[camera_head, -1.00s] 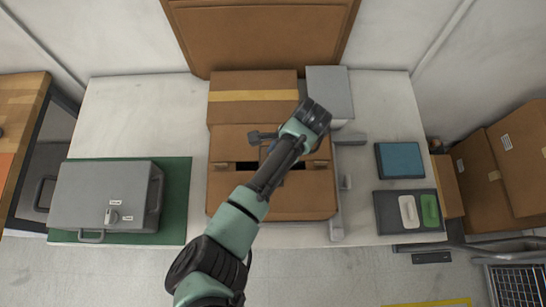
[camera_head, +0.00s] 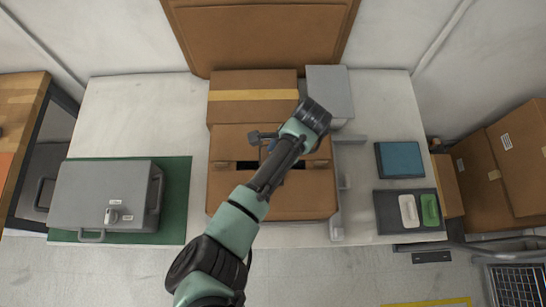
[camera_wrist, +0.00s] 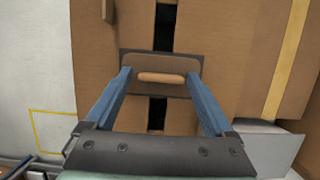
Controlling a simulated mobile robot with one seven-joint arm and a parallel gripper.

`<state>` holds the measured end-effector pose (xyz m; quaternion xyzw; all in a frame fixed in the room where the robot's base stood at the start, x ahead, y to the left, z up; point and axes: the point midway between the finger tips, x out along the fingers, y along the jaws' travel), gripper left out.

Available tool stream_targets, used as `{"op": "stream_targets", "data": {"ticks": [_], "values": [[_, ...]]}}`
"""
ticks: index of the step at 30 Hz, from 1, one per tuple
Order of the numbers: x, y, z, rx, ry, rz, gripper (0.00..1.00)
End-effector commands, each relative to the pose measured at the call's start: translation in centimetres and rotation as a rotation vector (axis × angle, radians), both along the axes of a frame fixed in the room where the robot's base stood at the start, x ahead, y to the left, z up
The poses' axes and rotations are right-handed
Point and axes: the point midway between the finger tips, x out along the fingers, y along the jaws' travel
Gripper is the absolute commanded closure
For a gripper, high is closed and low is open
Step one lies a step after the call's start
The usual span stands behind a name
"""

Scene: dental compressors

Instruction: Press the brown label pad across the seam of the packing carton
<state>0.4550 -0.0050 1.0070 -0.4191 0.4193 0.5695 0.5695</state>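The packing carton (camera_head: 225,190) stands mid-table with a dark open seam between its flaps, seen on both sides of my arm. In the wrist view the seam (camera_wrist: 165,28) runs up and down. The brown label pad (camera_wrist: 163,63), with a rounded light-brown handle (camera_wrist: 161,77) and a darker sheet under it, lies across the seam, which shows above and below it. My gripper (camera_wrist: 160,74) is over the pad, its blue fingers wide apart at the two ends of the handle. I cannot tell whether they touch it. In the head view my arm mostly hides the gripper (camera_head: 268,142).
A brown box with a yellow strip (camera_head: 252,96) and a grey box (camera_head: 329,88) stand behind the carton. A grey case (camera_head: 85,190) sits on a green mat at left. A blue block (camera_head: 400,160) and a dark tray (camera_head: 390,225) are at right.

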Motion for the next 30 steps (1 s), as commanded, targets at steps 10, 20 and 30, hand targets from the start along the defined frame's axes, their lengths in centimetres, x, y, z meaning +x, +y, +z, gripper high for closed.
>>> {"op": "stream_targets", "data": {"ticks": [10,20,30], "values": [[-0.1,-0.1,-0.1,-0.002,0.003,0.000,0.00],[0.1,-1.6,4.4,-0.004,-0.005,-0.004,0.00],[0.0,-3.4,11.6,0.001,-0.002,-0.002,0.00]]}}
